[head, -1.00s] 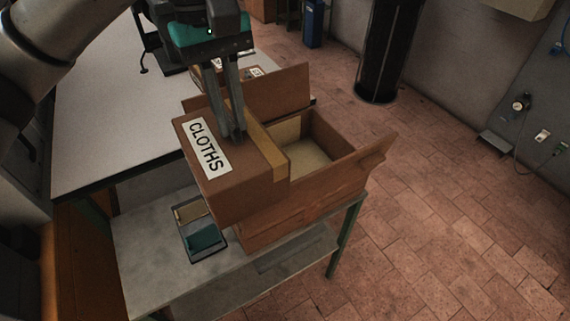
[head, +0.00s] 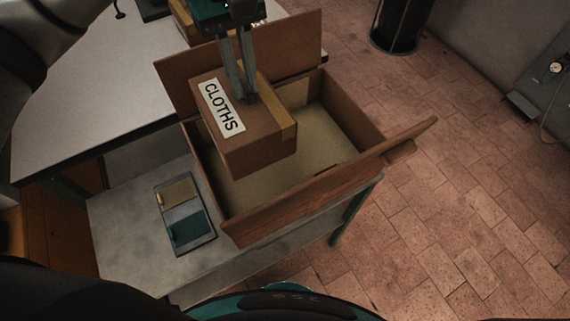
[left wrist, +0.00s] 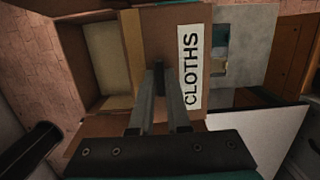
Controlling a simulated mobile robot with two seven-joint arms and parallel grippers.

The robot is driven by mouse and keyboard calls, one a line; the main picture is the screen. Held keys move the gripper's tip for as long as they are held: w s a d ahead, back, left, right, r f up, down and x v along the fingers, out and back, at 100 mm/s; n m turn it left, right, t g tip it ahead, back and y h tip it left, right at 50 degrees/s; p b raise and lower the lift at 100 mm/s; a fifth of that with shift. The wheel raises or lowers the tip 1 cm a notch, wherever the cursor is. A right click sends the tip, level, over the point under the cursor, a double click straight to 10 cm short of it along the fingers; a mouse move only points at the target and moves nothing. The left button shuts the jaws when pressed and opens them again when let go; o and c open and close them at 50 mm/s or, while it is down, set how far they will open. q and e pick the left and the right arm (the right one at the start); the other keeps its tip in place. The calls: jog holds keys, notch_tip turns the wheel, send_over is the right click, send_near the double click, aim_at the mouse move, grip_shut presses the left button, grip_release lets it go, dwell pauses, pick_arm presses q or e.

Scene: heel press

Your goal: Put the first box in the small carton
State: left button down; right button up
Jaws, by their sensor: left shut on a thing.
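A brown box labelled CLOTHS (head: 262,148) is held by my left gripper (head: 246,98), whose fingers are shut on its upper part. The box hangs over the left part of the open carton (head: 340,112), close to its left wall. Whether it touches the carton cannot be told. The carton has its flaps spread, and its visible floor is bare. In the left wrist view, the fingers (left wrist: 160,115) grip the box (left wrist: 160,35), with the open carton (left wrist: 105,55) to its left. My right gripper is not in view.
The carton stands on a low grey table (head: 120,215). A tray with a tan and a teal item (head: 187,215) lies left of the carton. A white worktop (head: 85,100) is behind. Another brown box (head: 183,15) stands on it. Brick floor is clear at right.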

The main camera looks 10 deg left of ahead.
aim_at(246, 101)
pick_arm(q)
notch_tip(246, 101, down, 5)
jog(key=shift+r, duration=0.15)
notch_tip(246, 101, down, 18)
jog(key=shift+f+b, duration=0.2)
jog(key=shift+b, duration=0.1)
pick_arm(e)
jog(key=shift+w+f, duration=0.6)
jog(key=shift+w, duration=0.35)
pick_arm(q)
jog(key=shift+w, duration=0.1)
jog(key=shift+f+b, duration=0.25)
jog(key=shift+b, duration=0.05)
jog(key=c, duration=0.9)
grip_release()
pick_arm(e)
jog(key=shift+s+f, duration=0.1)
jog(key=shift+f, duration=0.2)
